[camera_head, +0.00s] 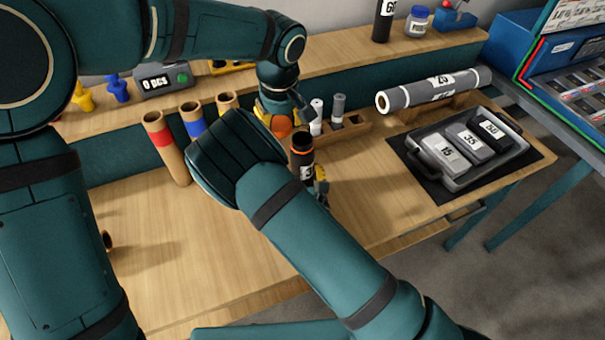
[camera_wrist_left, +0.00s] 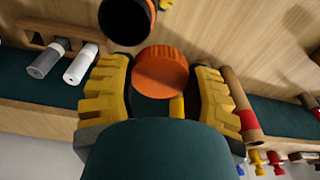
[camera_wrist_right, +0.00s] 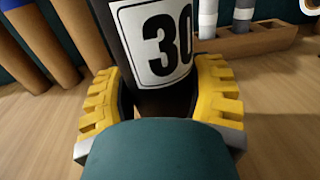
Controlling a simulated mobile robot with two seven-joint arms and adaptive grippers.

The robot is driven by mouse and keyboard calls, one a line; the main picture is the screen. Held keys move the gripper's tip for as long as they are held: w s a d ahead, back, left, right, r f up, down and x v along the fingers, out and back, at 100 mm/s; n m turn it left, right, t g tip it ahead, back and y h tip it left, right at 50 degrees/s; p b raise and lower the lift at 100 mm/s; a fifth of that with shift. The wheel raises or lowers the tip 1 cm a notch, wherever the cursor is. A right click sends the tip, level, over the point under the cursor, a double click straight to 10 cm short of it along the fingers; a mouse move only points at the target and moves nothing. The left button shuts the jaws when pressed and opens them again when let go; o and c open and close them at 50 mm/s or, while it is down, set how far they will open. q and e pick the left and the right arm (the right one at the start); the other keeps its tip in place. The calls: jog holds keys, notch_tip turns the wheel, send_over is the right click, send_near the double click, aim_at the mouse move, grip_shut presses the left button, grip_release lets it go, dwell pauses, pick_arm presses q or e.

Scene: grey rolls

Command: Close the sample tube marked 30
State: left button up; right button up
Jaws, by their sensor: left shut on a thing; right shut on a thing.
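The black sample tube (camera_head: 301,168) stands upright on the table, open at the top with an orange ring near its rim. Its white label reads 30 in the right wrist view (camera_wrist_right: 155,45). My right gripper (camera_wrist_right: 158,85) is shut around the tube's lower part; in the head view my forearm mostly hides it. My left gripper (camera_wrist_left: 160,85) is shut on an orange cap (camera_wrist_left: 160,68), also visible in the head view (camera_head: 281,126). The cap is apart from the tube, beside its dark open mouth (camera_wrist_left: 126,18) in the left wrist view.
Cardboard tubes with red (camera_head: 164,138), blue (camera_head: 192,122) and yellow bands stand left of my grippers. A wooden rack (camera_head: 350,130) with white and grey vials is close behind the tube. A grey roll marked 25 (camera_head: 430,90) and a tray (camera_head: 468,185) lie right.

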aim_at(302, 136)
pick_arm(q)
jog(key=s+d+r, duration=0.1)
jog(key=d+r, duration=0.3)
jog(key=shift+s+d+n, duration=0.2)
jog(key=shift+d+n, duration=0.1)
jog(key=shift+f, duration=0.1)
jog(key=shift+f, duration=1.85)
jog(key=shift+f, duration=0.9)
jog(key=shift+f, duration=0.55)
